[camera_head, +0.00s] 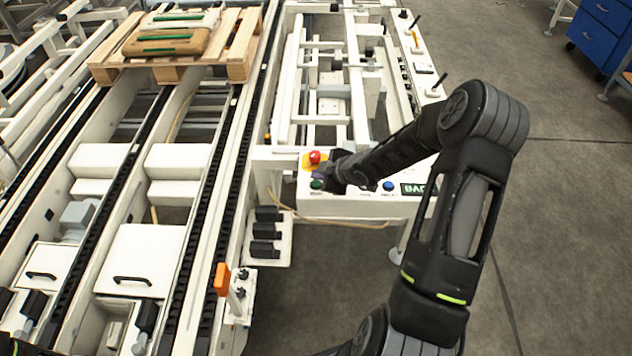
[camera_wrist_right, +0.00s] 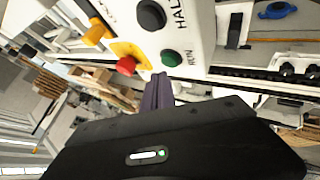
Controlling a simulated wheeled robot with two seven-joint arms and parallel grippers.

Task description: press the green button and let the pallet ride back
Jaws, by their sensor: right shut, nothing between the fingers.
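The green button (camera_head: 316,185) is on the white control panel at the near end of the machine frame. In the wrist view the green button (camera_wrist_right: 170,57) sits beside the lettering RUN. My right gripper (camera_head: 326,173) is shut and empty, close beside the button. Its dark fingertips (camera_wrist_right: 160,77) point at the panel just below the button in the wrist view; I cannot tell if they touch it. The wooden pallet (camera_head: 238,58) stands at the far end of the roller-and-chain conveyor with brown sacks (camera_head: 165,38) on it.
A red stop button (camera_head: 314,157) on a yellow base is just behind the green one. A black button (camera_wrist_right: 151,15) and a blue button (camera_head: 388,186) share the panel. The conveyor's near stretch (camera_head: 135,262) holds no pallet. Open floor (camera_head: 560,250) lies right.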

